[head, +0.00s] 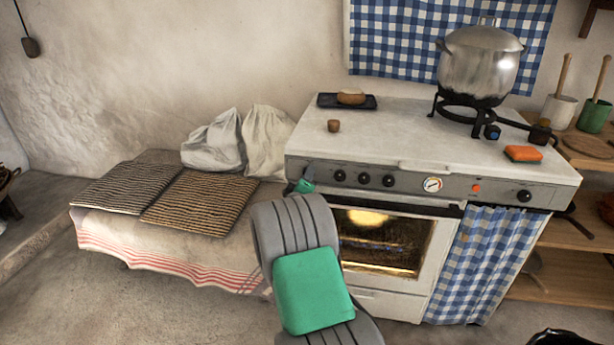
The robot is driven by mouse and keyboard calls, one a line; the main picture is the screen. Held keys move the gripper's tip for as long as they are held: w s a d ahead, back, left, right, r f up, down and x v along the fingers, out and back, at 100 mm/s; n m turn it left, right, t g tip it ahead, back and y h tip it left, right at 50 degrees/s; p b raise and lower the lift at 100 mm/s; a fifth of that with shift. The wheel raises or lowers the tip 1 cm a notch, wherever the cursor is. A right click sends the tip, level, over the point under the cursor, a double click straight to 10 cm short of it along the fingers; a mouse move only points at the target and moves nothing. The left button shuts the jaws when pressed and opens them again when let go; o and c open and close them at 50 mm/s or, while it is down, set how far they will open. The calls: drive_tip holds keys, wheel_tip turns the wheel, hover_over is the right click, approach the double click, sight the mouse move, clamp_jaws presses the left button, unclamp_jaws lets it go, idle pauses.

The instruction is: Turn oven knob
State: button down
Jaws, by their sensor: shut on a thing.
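The white oven (440,150) stands against the wall with a grey control panel (458,187) along its front. Three dark knobs (364,180) show in a row on the panel's left part, and another dark knob (524,196) is at its right end. My gripper (303,186) is at the left end of the panel, left of the three visible knobs. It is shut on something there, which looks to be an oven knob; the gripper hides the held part. The oven door with its lit window (385,240) is closed below, partly covered by my arm.
A metal pot (480,62) sits on a black burner stand on the oven top, with an orange sponge (523,154) nearby. Left of the oven is a cloth-covered bench (165,250) with two ribbed mats (195,202) and white sacks (265,140). A checked curtain (478,260) hangs right of the door.

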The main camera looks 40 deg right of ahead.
idle(0.3)
drive_tip(key=c, duration=0.9)
unclamp_jaws()
drive_tip(key=shift+c, duration=0.2)
drive_tip(key=v, duration=0.8)
